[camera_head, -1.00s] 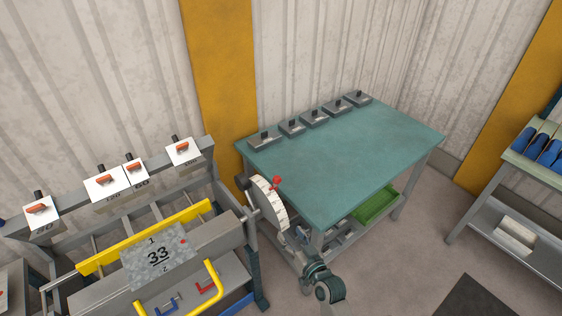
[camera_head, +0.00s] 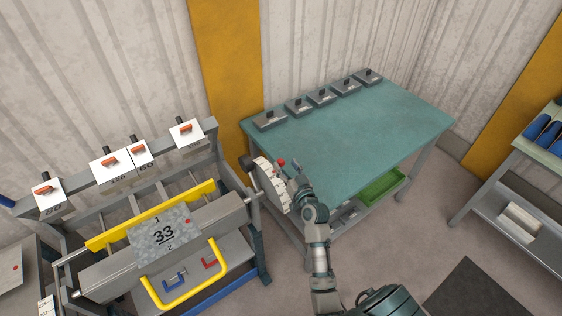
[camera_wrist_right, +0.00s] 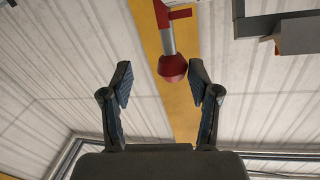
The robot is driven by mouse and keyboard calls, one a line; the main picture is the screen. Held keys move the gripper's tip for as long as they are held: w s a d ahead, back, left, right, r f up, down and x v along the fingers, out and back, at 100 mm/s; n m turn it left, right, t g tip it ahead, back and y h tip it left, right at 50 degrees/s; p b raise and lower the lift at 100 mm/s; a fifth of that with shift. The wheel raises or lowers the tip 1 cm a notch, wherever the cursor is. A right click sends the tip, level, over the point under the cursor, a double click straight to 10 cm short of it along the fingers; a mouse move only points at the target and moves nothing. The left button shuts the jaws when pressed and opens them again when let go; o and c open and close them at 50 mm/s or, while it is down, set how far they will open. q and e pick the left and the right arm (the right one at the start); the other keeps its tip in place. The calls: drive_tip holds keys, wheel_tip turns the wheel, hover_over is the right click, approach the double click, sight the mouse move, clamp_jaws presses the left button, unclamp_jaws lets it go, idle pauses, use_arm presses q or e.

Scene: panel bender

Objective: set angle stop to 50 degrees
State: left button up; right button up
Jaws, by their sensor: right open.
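The angle stop is a white graduated dial (camera_head: 270,186) at the right end of the bender. Its red knob (camera_head: 281,162) stands at the dial's upper right; the scale is too small to read. My right gripper (camera_head: 295,172) is open and empty, just right of the knob. In the right wrist view, the red knob (camera_wrist_right: 172,68), on a grey rod with a red piece at its far end, appears between my open fingertips (camera_wrist_right: 162,80). I cannot tell how deep it is between them. My left gripper is not in view.
A green-topped table (camera_head: 350,140) with several grey blocks stands behind my right arm. A shelf with blue items (camera_head: 540,130) is at right.

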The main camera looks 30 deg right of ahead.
drive_tip(key=shift+w+d, duration=0.25)
drive_tip(key=shift+w, duration=0.75)
drive_tip(key=a, duration=0.2)
drive_tip(key=shift+w+a+r, duration=0.15)
drive_tip(key=shift+w+a, duration=0.15)
drive_tip(key=shift+a, duration=0.2)
drive_tip(key=c, duration=0.3)
drive_tip(key=shift+s+d, duration=0.1)
drive_tip(key=shift+d, duration=0.2)
drive_tip(key=c, duration=0.4)
drive_tip(key=shift+d, duration=0.4)
clamp_jaws()
drive_tip(key=shift+s+d, duration=0.1)
drive_tip(key=shift+d, duration=0.1)
drive_tip(key=shift+a, duration=0.25)
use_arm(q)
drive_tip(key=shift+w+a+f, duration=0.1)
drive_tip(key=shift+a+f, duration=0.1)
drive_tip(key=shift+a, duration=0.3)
use_arm(e)
drive_tip(key=shift+s, duration=0.1)
